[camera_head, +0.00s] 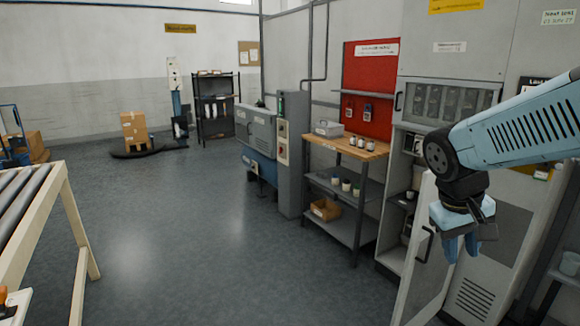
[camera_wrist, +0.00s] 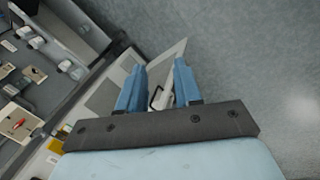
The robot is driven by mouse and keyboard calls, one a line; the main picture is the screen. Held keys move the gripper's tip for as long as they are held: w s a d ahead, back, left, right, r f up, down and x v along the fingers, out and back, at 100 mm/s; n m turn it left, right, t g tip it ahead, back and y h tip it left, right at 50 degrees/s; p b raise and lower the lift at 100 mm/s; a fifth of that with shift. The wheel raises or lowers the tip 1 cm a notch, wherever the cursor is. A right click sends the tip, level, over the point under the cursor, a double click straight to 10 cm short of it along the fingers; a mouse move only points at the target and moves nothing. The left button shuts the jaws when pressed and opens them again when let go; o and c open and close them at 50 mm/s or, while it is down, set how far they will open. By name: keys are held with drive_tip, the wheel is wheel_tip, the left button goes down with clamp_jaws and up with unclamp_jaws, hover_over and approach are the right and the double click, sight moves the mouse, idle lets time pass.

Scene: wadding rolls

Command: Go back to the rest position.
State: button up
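My gripper (camera_head: 461,247) hangs at the end of my light-blue arm at the right of the head view, pointing down in front of a grey cabinet. In the wrist view its two blue fingers (camera_wrist: 158,88) stand apart with a gap between them. Nothing is held between them. Behind the gap shows an open cabinet door (camera_wrist: 172,72) with a dark handle, and it looks apart from the fingers. The same pale door (camera_head: 425,262) stands swung out below my gripper in the head view.
A workbench (camera_head: 350,148) with small jars and lower shelves stands left of the grey cabinet (camera_head: 490,225). A roller conveyor (camera_head: 30,195) is at the left edge. A cardboard box (camera_head: 134,128) stands far back. The grey floor (camera_head: 190,230) in the middle is clear.

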drive_tip(key=s+a+r+t+y, duration=0.2)
drive_tip(key=a+r+t+y, duration=0.1)
drive_tip(key=a+r, duration=0.4)
drive_tip(key=shift+a+t, duration=0.8)
drive_tip(key=shift+a, duration=0.3)
drive_tip(key=shift+s, duration=0.1)
